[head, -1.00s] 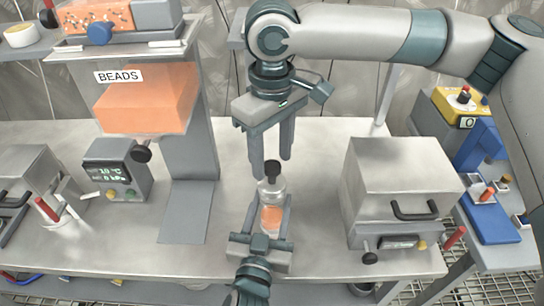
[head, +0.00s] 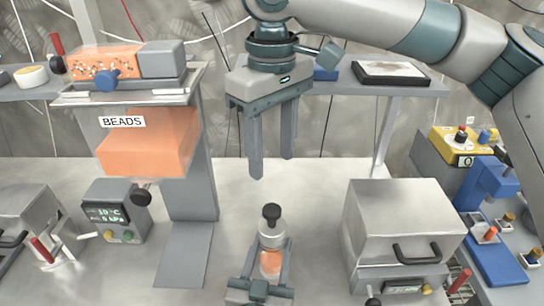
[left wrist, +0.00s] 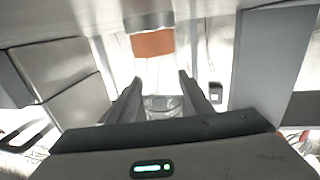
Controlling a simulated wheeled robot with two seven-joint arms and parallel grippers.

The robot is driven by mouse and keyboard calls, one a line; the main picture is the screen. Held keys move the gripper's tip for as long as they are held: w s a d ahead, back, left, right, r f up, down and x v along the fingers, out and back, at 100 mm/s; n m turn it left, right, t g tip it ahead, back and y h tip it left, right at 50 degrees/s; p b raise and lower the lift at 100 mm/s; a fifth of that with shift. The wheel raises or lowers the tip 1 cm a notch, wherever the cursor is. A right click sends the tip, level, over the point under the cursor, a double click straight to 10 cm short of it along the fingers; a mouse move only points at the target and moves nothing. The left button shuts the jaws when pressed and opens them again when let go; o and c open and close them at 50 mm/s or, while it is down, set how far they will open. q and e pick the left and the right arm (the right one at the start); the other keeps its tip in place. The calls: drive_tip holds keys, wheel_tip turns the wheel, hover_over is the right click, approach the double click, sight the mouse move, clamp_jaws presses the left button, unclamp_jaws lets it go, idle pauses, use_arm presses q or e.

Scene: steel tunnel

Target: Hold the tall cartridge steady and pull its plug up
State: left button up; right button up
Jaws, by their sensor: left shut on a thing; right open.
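The tall cartridge (head: 272,238) is a clear upright tube with orange contents, on the steel bench in the head view. Its black plug (head: 271,212) stands in its top. My left gripper (head: 268,268) is shut on the cartridge from the front, one finger on each side. In the left wrist view its fingers (left wrist: 160,88) flank a clear shape that seems to be the cartridge. My right gripper (head: 272,168) hangs above the plug, pointing down. It is open and empty, with a visible gap between its fingertips and the plug.
The BEADS hopper (head: 150,150) and a small display box (head: 115,210) stand left of the cartridge. A steel box with a black handle (head: 403,220) stands to the right. A shelf (head: 330,85) runs behind. The bench around the cartridge is clear.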

sight(271, 221)
use_arm(q)
drive_tip(key=o, duration=1.3)
drive_tip(key=shift+c, duration=0.2)
wheel_tip(271, 221, up, 10)
